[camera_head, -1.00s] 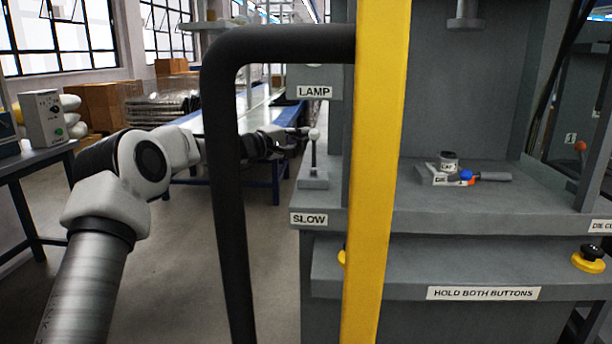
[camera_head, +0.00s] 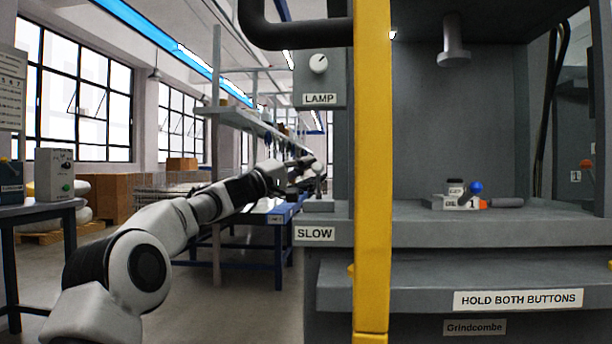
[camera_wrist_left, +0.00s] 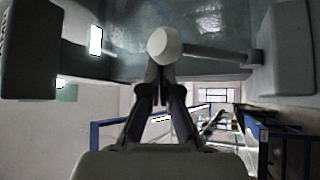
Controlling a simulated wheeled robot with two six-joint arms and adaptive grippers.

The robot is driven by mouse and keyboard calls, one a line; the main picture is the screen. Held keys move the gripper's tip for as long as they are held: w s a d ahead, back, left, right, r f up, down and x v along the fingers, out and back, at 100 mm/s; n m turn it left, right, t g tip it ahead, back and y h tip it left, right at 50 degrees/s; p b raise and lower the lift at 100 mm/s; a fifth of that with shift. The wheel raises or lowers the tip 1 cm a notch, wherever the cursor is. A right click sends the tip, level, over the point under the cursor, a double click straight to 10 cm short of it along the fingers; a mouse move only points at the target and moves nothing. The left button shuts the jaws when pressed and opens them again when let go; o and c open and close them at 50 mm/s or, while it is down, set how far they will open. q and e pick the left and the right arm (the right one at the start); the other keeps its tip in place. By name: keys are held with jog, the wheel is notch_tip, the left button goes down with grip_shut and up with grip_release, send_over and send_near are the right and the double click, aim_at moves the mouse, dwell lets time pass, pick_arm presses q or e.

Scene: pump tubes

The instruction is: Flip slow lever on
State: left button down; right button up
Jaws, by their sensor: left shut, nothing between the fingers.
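The slow lever has a pale round knob (camera_head: 317,167) on a thin rod. It stands on the left end of the grey press ledge, above the SLOW label (camera_head: 314,233), and looks about upright in the head view. In the left wrist view the knob (camera_wrist_left: 164,45) is large and close, with its rod running right to a grey base (camera_wrist_left: 284,47). My left gripper (camera_head: 307,162) is shut and empty at the knob. In the wrist view its fingertips (camera_wrist_left: 158,72) overlap the knob's edge; I cannot tell whether they touch. My right gripper is not in view.
A LAMP knob (camera_head: 318,64) sits on a panel above the lever. A yellow post (camera_head: 372,180) stands just right of it, with a dark bar (camera_head: 262,32) above. A small fixture (camera_head: 458,196) lies on the press bed. A blue-framed bench (camera_head: 262,222) stands behind my arm.

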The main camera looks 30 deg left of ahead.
pick_arm(q)
jog(key=shift+s+d+f, duration=0.1)
jog(key=shift+s+f, duration=0.15)
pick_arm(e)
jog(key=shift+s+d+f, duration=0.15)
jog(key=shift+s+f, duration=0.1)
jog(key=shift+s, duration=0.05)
